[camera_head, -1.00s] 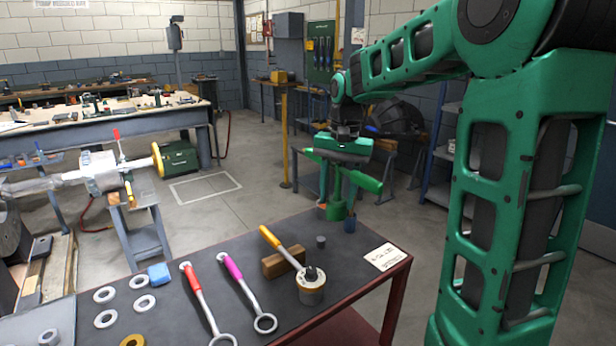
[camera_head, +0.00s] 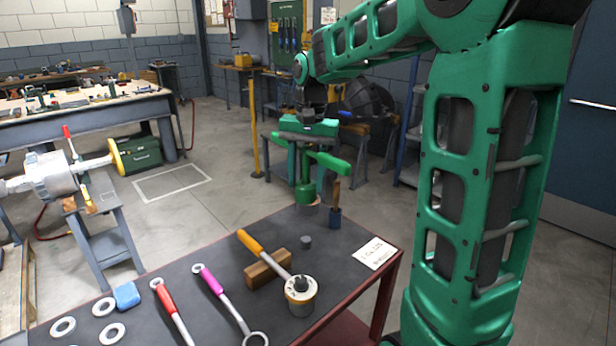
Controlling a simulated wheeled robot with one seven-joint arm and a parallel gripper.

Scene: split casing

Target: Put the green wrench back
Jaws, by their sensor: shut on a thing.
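The green wrench (camera_head: 330,161) is in my gripper (camera_head: 305,158), above the far right corner of the dark bench top. Its green handle sticks out to the right, roughly level and slightly tilted. A red-handled wrench (camera_head: 172,309) and a magenta-handled wrench (camera_head: 222,296) lie side by side on the bench. A yellow-handled wrench (camera_head: 251,242) leans across a wooden block, with its far end at a round metal part.
The bench (camera_head: 215,262) also carries the wooden block (camera_head: 262,273), the round metal part (camera_head: 300,299), a blue block (camera_head: 126,295), several washers and a written card (camera_head: 374,254). A tool board (camera_head: 287,25) hangs behind.

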